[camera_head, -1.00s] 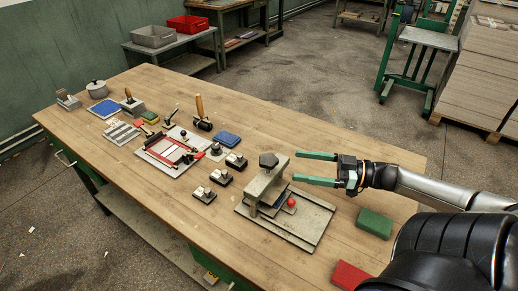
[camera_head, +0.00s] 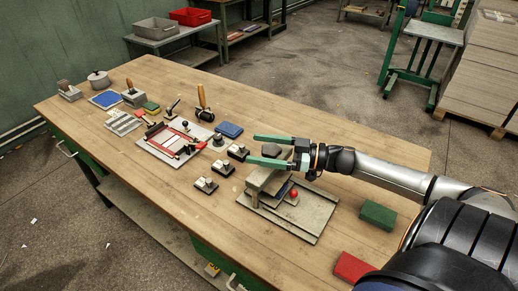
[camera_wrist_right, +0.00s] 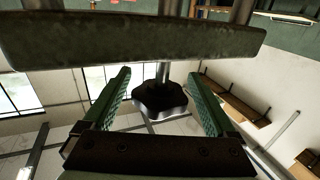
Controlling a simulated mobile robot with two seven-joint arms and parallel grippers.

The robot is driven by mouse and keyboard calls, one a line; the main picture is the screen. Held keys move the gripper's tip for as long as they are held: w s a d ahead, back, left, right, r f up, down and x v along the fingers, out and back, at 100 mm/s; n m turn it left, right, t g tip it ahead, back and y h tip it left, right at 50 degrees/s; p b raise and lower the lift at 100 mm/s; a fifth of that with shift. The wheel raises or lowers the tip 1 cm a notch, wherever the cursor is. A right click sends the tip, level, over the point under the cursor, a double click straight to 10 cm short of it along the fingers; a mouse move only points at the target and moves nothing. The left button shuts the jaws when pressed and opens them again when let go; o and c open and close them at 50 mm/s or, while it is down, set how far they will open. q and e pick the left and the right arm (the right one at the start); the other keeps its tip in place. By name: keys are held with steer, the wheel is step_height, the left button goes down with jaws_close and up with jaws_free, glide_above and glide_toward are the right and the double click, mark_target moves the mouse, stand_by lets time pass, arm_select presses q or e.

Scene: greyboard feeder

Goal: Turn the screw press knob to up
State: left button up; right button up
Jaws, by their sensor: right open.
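The screw press (camera_head: 262,180) stands on its grey base plate at the near right of the workbench. Its dark lobed knob (camera_head: 271,151) is on top, and it also shows in the right wrist view (camera_wrist_right: 160,102) at the end of a metal shaft. My right gripper (camera_head: 251,149) is open, with its green fingers reaching left at the knob. In the right wrist view the knob lies between the two fingers, with a visible gap on each side. A small red ball (camera_head: 294,193) sits on the press's right side. My left gripper is not in view.
A green block (camera_head: 377,215) and a red block (camera_head: 352,267) lie right of the press. Several small black-based fixtures (camera_head: 206,185) and a red-framed board (camera_head: 172,143) lie to its left. The bench's front left (camera_head: 150,180) is clear.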

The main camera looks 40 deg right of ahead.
steer(key=shift+w+a, duration=0.2)
steer(key=shift+w, duration=0.05)
